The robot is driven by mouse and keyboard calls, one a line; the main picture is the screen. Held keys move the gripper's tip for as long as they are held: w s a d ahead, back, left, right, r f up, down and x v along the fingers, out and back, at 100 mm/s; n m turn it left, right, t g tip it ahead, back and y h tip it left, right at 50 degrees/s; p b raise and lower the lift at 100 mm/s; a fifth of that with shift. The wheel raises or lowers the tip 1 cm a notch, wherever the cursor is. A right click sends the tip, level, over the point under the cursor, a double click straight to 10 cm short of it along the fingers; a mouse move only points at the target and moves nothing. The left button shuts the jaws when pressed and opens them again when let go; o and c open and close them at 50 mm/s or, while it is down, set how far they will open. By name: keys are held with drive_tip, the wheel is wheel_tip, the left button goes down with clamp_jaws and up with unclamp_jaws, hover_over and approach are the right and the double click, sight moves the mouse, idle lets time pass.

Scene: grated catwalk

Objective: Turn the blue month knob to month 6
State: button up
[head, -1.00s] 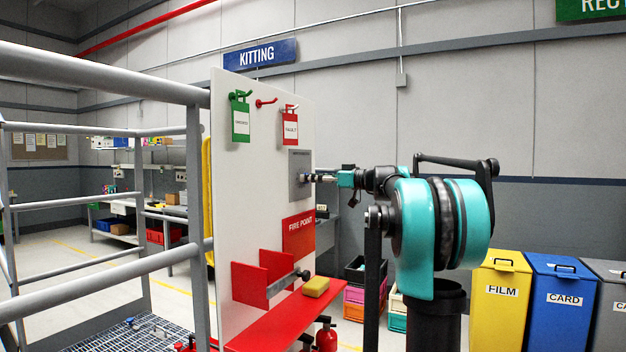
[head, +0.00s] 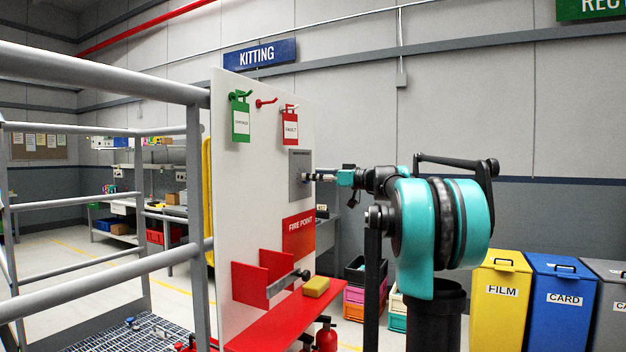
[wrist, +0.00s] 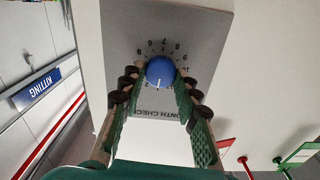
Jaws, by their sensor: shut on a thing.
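The blue month knob (wrist: 160,70) sits on a grey dial plate (wrist: 205,25), which also shows on the white board in the head view (head: 297,160). In the wrist view, small numbers curve around the knob's upper side in the picture. The knob's white pointer mark points down in the picture, towards the partly hidden "MONTH CHECK" lettering. I cannot surely read which number it stands at. My gripper (wrist: 161,84) is shut on the knob, one finger on each side. In the head view my gripper (head: 314,177) reaches the plate from the right; the knob is too small to make out.
Green (head: 241,122) and red (head: 290,127) tags hang from hooks above the plate. Below, a red shelf (head: 270,325) juts out with a yellow sponge (head: 316,286) on it. Grey railings (head: 100,75) stand at left. Free air surrounds my arm at right.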

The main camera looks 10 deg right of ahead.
drive_tip(key=shift+f+m, duration=0.15)
drive_tip(key=shift+m, duration=7)
drive_tip(key=shift+f+m, duration=0.15)
drive_tip(key=shift+m, duration=7)
drive_tip(key=o, duration=1.2)
drive_tip(key=shift+c, duration=0.2)
drive_tip(key=shift+d, duration=0.1)
